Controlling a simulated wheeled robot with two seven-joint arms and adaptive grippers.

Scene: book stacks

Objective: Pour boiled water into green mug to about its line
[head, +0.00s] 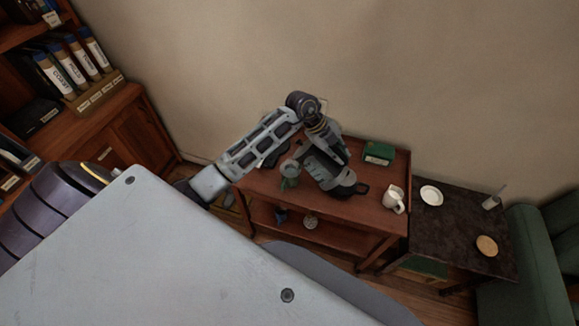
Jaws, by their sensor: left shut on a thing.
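My left gripper (342,183) hangs over the wooden cart (385,160), its wrist bent down from above. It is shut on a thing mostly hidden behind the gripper. A black handle-like part (362,188) shows at its right and may belong to a kettle. My right gripper is not in view.
A white jug (393,200) and a green box (379,153) stand on the cart. A dark side table (455,225) at right holds a white plate (431,195) and a round tan thing (487,245). A green armchair (530,250) is beyond. Bookshelves are at left.

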